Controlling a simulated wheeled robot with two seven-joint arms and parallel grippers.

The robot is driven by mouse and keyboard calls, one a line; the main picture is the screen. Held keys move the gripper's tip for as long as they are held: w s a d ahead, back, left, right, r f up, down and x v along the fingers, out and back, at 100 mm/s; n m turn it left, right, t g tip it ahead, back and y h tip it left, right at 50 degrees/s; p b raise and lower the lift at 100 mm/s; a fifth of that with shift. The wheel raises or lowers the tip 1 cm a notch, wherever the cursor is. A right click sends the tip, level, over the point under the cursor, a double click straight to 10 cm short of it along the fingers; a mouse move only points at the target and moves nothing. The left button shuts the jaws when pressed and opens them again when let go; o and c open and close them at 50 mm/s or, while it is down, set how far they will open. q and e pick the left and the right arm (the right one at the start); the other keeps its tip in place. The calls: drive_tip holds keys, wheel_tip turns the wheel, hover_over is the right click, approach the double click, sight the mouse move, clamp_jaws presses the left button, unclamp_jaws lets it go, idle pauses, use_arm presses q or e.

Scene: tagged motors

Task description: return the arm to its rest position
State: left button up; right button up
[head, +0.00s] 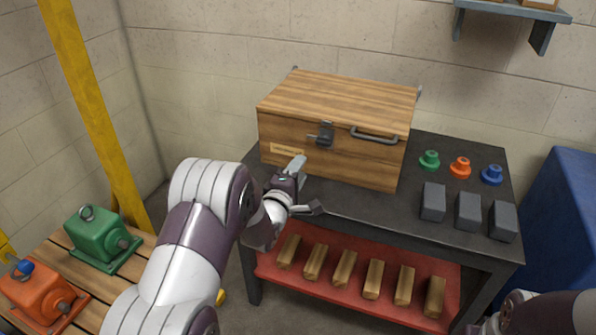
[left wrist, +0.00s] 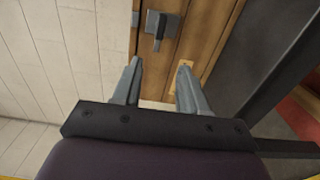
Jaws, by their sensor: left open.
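My left arm comes in from the lower left in the head view. Its gripper (head: 305,188) is open and empty, in front of the wooden box at the table's front edge. In the left wrist view the two fingers (left wrist: 156,88) stand apart with nothing between them. The wooden box (head: 345,92) is closed, with a dark latch (head: 322,135) on its front, which also shows in the left wrist view (left wrist: 160,25). Part of my right arm (head: 545,315) shows at the lower right; its fingers are not visible.
The dark table (head: 365,205) holds green (head: 429,160), orange (head: 460,167) and blue (head: 492,175) parts behind grey blocks (head: 468,211). A red shelf (head: 330,295) below carries several wooden blocks. Green (head: 98,240) and orange (head: 42,296) motors sit on slats at left, by a yellow post (head: 95,110).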

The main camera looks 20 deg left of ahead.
use_arm(q)
drive_tip(key=s+f+m+g+y, duration=0.1)
drive_tip(key=s+f+m+g, duration=0.9)
drive_tip(key=s+f, duration=0.15)
drive_tip(key=s+d+r+m+g, duration=0.15)
drive_tip(key=s+m+g, duration=0.25)
drive_tip(key=s, duration=0.6)
drive_tip(key=s+d+r+m+g, duration=0.1)
drive_tip(key=s+d+m+g, duration=0.25)
drive_tip(key=s, duration=0.65)
wheel_tip(320, 180, up, 21)
drive_tip(key=p, duration=1.9)
drive_tip(key=shift+w+r+t, duration=0.15)
drive_tip(key=shift+w+t, duration=0.25)
drive_tip(key=shift+t, duration=0.05)
